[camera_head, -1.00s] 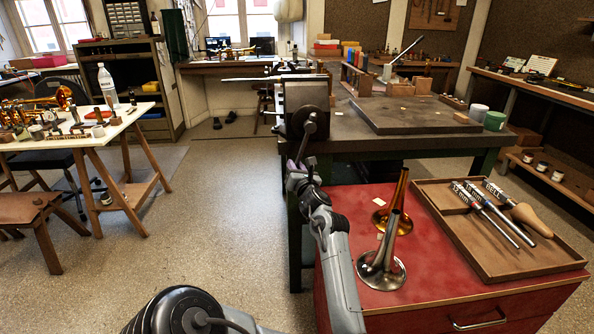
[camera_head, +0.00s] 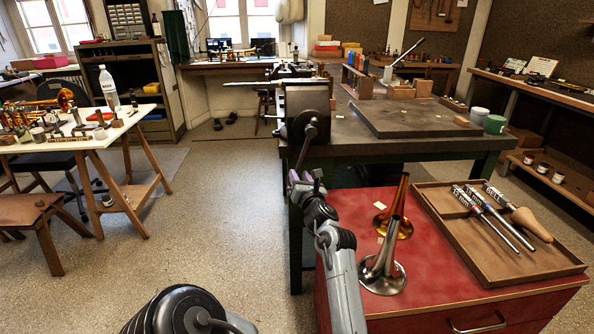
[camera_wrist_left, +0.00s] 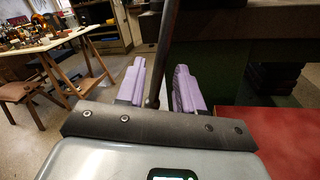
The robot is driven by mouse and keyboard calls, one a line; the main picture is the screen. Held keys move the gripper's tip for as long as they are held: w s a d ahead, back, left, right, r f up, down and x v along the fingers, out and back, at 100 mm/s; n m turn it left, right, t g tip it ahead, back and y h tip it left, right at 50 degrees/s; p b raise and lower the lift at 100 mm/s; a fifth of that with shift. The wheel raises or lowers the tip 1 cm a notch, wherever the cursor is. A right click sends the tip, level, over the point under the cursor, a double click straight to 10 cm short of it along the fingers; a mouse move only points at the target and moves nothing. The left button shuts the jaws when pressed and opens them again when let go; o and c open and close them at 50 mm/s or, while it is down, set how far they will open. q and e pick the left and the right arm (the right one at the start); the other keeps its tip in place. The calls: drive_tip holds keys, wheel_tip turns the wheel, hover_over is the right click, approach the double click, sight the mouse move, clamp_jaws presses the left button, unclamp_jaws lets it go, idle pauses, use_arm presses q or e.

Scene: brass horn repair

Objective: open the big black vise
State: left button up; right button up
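The big black vise (camera_head: 306,100) is mounted at the left end of the dark workbench. Its handle (camera_head: 308,143) hangs from the front screw, slanting down and slightly left. My left gripper (camera_head: 302,178) is at the handle's lower end. In the left wrist view, the dark handle bar (camera_wrist_left: 163,60) passes between the two purple fingers of my left gripper (camera_wrist_left: 158,88). The fingers are apart, with a visible gap on each side of the bar. How far the jaws are apart cannot be told. My right gripper is not in view.
A red cabinet (camera_head: 350,215) stands right of my left arm, with an upright silver horn bell (camera_head: 383,272), a brass bell (camera_head: 398,215) and a tray (camera_head: 432,208) of tools. A white table (camera_head: 95,137) is at left. The floor between is clear.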

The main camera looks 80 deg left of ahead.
use_arm(q)
drive_tip(key=w+d+p, duration=0.1)
drive_tip(key=d, duration=0.5)
drive_tip(key=shift+d+f, duration=0.15)
drive_tip(key=shift+w, duration=0.1)
idle(0.6)
